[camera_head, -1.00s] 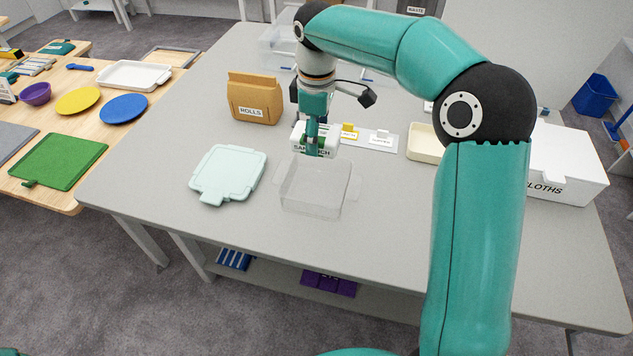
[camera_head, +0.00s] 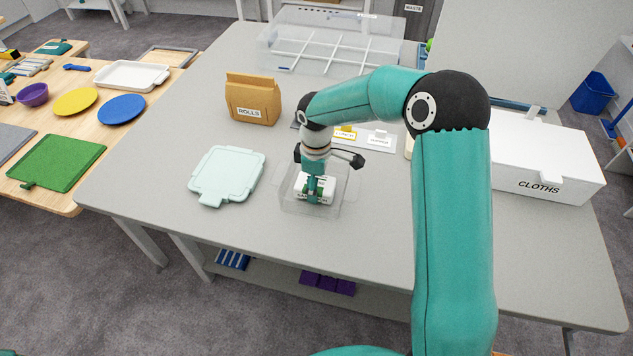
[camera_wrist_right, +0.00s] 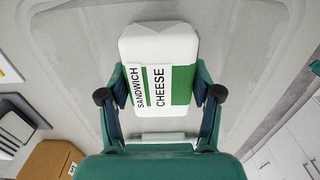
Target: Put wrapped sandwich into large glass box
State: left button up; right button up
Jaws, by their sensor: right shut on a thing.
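The wrapped sandwich (camera_head: 325,196) is a white packet with a green band. In the right wrist view the sandwich (camera_wrist_right: 160,75) carries a label reading SANDWICH and CHEESE. My right gripper (camera_head: 313,199) points down and is shut on the sandwich, with one finger at each side of it. The large glass box (camera_head: 293,207) is a clear open box on the grey table. The sandwich is over or within the box opening in the head view; its exact height above the floor of the box is unclear. My left gripper is not in view.
A pale green lid (camera_head: 228,175) lies left of the box. A brown ROLLS bag (camera_head: 253,98) stands behind it. Small labelled cards (camera_head: 378,138) lie behind the arm. A white CLOTHS box (camera_head: 545,165) is at right, and a large clear divided bin (camera_head: 335,45) is at the back.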

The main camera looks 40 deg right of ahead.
jog(key=o, duration=1.2)
notch_tip(320, 180, up, 12)
jog(key=shift+r+b, duration=0.1)
jog(key=shift+b, duration=0.3)
